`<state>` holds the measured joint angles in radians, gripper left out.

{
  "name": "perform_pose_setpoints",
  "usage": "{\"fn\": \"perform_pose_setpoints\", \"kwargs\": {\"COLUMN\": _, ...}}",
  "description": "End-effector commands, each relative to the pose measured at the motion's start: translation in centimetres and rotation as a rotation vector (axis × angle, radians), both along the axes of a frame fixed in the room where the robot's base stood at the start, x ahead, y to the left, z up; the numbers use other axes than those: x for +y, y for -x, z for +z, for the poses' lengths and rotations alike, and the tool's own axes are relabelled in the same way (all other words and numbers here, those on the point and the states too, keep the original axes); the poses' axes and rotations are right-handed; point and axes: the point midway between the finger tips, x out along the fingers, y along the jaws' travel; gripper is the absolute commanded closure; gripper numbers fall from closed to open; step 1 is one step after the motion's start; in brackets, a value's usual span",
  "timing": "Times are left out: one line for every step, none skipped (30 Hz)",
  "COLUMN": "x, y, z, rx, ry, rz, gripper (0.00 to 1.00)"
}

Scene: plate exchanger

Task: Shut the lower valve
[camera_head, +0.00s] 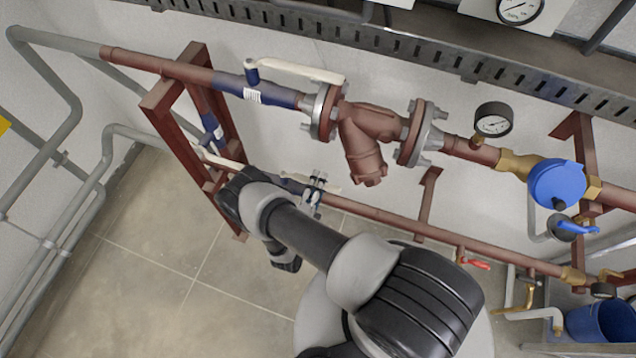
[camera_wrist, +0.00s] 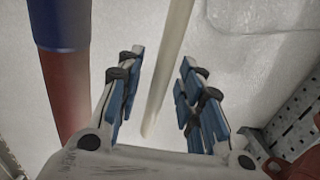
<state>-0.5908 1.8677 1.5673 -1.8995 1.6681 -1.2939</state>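The lower valve (camera_head: 292,185) is a blue section in the lower red-brown pipe, partly hidden by my arm. The end of its long white handle (camera_head: 333,188) shows just beyond my fingers and lies roughly along the pipe. My gripper (camera_head: 316,188) is at this handle, with its fingers pointing towards the wall side. In the wrist view my gripper (camera_wrist: 162,62) is open. The white handle (camera_wrist: 168,70) runs between the two blue-padded fingers with visible gaps on both sides. The blue and red pipe (camera_wrist: 62,60) passes left of the fingers.
An upper blue valve (camera_head: 270,95) with a white handle sits on the upper pipe, beside a flanged red-brown strainer (camera_head: 365,140). A red frame (camera_head: 165,95) stands left of my gripper. The tiled floor at left is clear.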

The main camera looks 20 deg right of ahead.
Motion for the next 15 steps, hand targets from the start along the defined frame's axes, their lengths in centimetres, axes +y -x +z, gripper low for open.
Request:
{"fn": "perform_pose_setpoints", "kwargs": {"x": -0.09, "y": -0.10, "z": 0.01, "rx": 0.000, "ry": 0.000, "rz": 0.000, "gripper": 0.66}}
{"fn": "perform_pose_setpoints", "kwargs": {"x": -0.09, "y": -0.13, "z": 0.01, "rx": 0.000, "ry": 0.000, "rz": 0.000, "gripper": 0.66}}
{"fn": "perform_pose_setpoints", "kwargs": {"x": -0.09, "y": -0.16, "z": 0.02, "rx": 0.000, "ry": 0.000, "rz": 0.001, "gripper": 0.66}}
{"fn": "perform_pose_setpoints", "kwargs": {"x": -0.08, "y": -0.16, "z": 0.02, "rx": 0.000, "ry": 0.000, "rz": 0.001, "gripper": 0.66}}
{"fn": "perform_pose_setpoints", "kwargs": {"x": -0.08, "y": -0.16, "z": 0.02, "rx": 0.000, "ry": 0.000, "rz": 0.001, "gripper": 0.66}}
{"fn": "perform_pose_setpoints", "kwargs": {"x": -0.08, "y": -0.15, "z": 0.02, "rx": 0.000, "ry": 0.000, "rz": 0.001, "gripper": 0.66}}
{"fn": "perform_pose_setpoints", "kwargs": {"x": -0.07, "y": -0.15, "z": 0.02, "rx": 0.000, "ry": 0.000, "rz": 0.001, "gripper": 0.66}}
{"fn": "perform_pose_setpoints", "kwargs": {"x": -0.07, "y": -0.15, "z": 0.02, "rx": 0.000, "ry": 0.000, "rz": 0.001, "gripper": 0.66}}
{"fn": "perform_pose_setpoints", "kwargs": {"x": -0.07, "y": -0.15, "z": 0.02, "rx": 0.000, "ry": 0.000, "rz": 0.001, "gripper": 0.67}}
{"fn": "perform_pose_setpoints", "kwargs": {"x": -0.07, "y": -0.14, "z": 0.01, "rx": 0.000, "ry": 0.000, "rz": 0.001, "gripper": 0.69}}
{"fn": "perform_pose_setpoints", "kwargs": {"x": -0.07, "y": -0.14, "z": 0.01, "rx": 0.000, "ry": 0.000, "rz": 0.001, "gripper": 0.71}}
{"fn": "perform_pose_setpoints", "kwargs": {"x": -0.07, "y": -0.14, "z": 0.01, "rx": 0.000, "ry": 0.000, "rz": 0.001, "gripper": 0.74}}
{"fn": "perform_pose_setpoints", "kwargs": {"x": -0.07, "y": -0.13, "z": 0.01, "rx": 0.000, "ry": 0.000, "rz": 0.001, "gripper": 0.76}}
{"fn": "perform_pose_setpoints", "kwargs": {"x": -0.07, "y": -0.13, "z": 0.01, "rx": 0.000, "ry": 0.000, "rz": 0.001, "gripper": 0.78}}
{"fn": "perform_pose_setpoints", "kwargs": {"x": -0.07, "y": -0.12, "z": 0.01, "rx": 0.000, "ry": 0.000, "rz": 0.001, "gripper": 0.80}}
